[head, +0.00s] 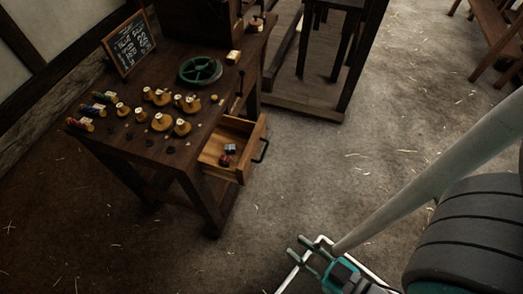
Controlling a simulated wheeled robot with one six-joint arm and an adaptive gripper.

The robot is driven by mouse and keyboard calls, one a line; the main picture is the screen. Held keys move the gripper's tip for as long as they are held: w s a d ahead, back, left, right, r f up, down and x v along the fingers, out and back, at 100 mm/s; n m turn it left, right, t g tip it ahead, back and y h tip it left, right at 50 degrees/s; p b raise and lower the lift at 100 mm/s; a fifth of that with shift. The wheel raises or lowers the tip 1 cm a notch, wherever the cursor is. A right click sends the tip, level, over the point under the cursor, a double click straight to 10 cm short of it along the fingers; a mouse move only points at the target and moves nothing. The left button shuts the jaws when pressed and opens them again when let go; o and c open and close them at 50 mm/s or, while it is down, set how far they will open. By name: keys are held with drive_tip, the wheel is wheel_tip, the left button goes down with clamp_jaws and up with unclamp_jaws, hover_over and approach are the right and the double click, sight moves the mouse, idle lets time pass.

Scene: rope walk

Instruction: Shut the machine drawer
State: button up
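The machine drawer (240,150) is a light wooden drawer pulled out of the right side of a dark wooden table (150,62). A dark bar handle (262,151) is on its front. A small grey block (230,148) and a small red piece (226,160) lie inside it. My gripper (295,246) is at the bottom of the view, below and to the right of the drawer and clear of it. Its two thin fingers look apart, with nothing visible between them.
The table carries a chalkboard (130,43), a green wheel (200,70) and several brass-coloured parts (162,121). A dark wooden stand (310,105) is behind the drawer to the right. Bare floor (330,180) with straw lies between drawer and gripper.

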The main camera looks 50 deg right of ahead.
drive_tip(key=w+d+f+m+g, duration=0.1)
drive_tip(key=w+f+m, duration=0.1)
drive_tip(key=f+m, duration=0.1)
drive_tip(key=w+d+f+m+g+h, duration=0.1)
drive_tip(key=w+d+f+m, duration=0.1)
drive_tip(key=w+f+m, duration=0.1)
drive_tip(key=w+d+f+m+g+h, duration=0.1)
drive_tip(key=w+f+m, duration=0.2)
drive_tip(key=f+m, duration=0.1)
drive_tip(key=shift+w+d+f, duration=0.1)
drive_tip(key=shift+d+f, duration=0.05)
drive_tip(key=shift+f, duration=0.05)
clamp_jaws()
drive_tip(key=w+d+f+m+g+y, duration=0.1)
drive_tip(key=w+d+f+m+g, duration=0.1)
drive_tip(key=w+d+f+m, duration=0.5)
drive_tip(key=w+d+r+m+g+y, duration=0.1)
drive_tip(key=w+d+r+m+y, duration=0.1)
drive_tip(key=d+r+m, duration=0.45)
drive_tip(key=w+d+r+m+g+y, duration=0.15)
drive_tip(key=d+r+m, duration=0.25)
drive_tip(key=d+m, duration=0.45)
drive_tip(key=w+a+f+n, duration=0.1)
drive_tip(key=w+a+f, duration=0.1)
drive_tip(key=w+f, duration=0.6)
drive_tip(key=shift+w+f+n+y, duration=0.25)
drive_tip(key=shift+w+n+y, duration=0.1)
drive_tip(key=shift+w, duration=0.6)
